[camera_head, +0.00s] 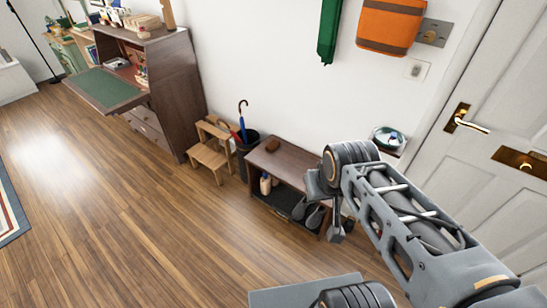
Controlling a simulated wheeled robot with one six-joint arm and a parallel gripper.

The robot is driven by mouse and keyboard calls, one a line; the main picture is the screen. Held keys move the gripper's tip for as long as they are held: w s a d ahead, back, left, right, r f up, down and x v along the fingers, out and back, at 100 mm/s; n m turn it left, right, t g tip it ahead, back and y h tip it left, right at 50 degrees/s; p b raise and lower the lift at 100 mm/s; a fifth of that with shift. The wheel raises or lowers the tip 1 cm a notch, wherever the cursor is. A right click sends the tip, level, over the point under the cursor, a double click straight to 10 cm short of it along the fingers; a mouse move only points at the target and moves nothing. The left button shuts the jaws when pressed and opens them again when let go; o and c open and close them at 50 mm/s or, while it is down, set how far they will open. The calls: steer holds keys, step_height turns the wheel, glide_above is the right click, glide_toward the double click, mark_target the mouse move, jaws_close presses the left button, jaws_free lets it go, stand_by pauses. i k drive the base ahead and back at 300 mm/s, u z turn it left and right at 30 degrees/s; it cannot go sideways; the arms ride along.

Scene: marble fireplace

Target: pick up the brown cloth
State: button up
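A small rounded brown thing (272,145) lies on top of the low brown bench (292,160), near its back left. It may be the brown cloth, but it is too small to tell. My arm reaches up from the lower right, and its end, with my gripper (337,233), hangs in front of the bench's right end. It is apart from the brown thing, to its right and lower in the picture. The fingers are too small and partly hidden to show whether they are open or shut.
Bottles and shoes (306,212) sit under the bench. An umbrella bin (247,150) and a wooden step stool (211,152) stand left of it, then a bureau (175,85) with its flap down. An orange-brown bag (388,27) hangs above. The wooden floor (130,215) is clear.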

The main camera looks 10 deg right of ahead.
mark_target(275, 144)
steer(key=u, duration=0.55)
steer(key=i, duration=0.5)
steer(key=u, duration=0.75)
steer(key=i, duration=1.2)
steer(key=z, duration=0.45)
steer(key=i, duration=0.9)
steer(key=z, duration=1.15)
steer(key=i, duration=0.4)
steer(key=z, duration=0.35)
